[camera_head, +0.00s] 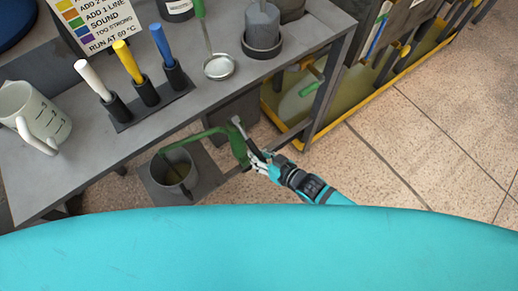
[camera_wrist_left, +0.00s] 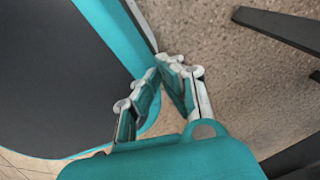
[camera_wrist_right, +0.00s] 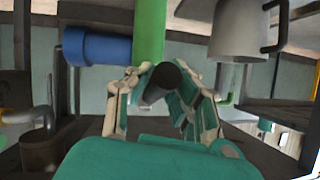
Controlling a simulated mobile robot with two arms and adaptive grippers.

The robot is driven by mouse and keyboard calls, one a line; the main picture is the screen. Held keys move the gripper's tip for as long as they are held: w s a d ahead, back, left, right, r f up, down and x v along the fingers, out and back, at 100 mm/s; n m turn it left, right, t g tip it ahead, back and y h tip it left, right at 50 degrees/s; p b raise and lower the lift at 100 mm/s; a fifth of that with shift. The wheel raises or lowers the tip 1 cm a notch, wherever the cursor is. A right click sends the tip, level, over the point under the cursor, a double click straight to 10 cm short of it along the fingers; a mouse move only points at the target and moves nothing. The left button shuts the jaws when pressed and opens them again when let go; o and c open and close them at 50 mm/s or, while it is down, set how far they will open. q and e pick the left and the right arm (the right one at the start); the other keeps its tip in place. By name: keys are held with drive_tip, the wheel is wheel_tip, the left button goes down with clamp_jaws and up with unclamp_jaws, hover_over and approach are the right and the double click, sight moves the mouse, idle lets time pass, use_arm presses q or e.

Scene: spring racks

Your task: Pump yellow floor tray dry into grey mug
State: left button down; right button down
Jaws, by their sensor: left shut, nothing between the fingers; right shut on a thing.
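The yellow floor tray (camera_head: 398,84) lies at the upper right of the head view, partly under the bench, with murky yellowish liquid in it. A green hand pump (camera_head: 238,147) stands at the bench's front edge. Its spout reaches left over the grey mug (camera_head: 176,169), which stands upright on a low grey stand with some liquid inside. My right gripper (camera_head: 258,163) is shut on the pump's dark lever; the lever's round end (camera_wrist_right: 160,84) shows between its fingers in the right wrist view. My left gripper (camera_wrist_left: 168,68) is shut and empty above the floor, outside the head view.
Tiled floor (camera_head: 430,155) is clear to the right.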

drive_tip(key=c, duration=1.2)
unclamp_jaws()
drive_tip(key=shift+w+d+f, duration=0.1)
drive_tip(key=shift+o, duration=0.2)
drive_tip(key=v, duration=1.2)
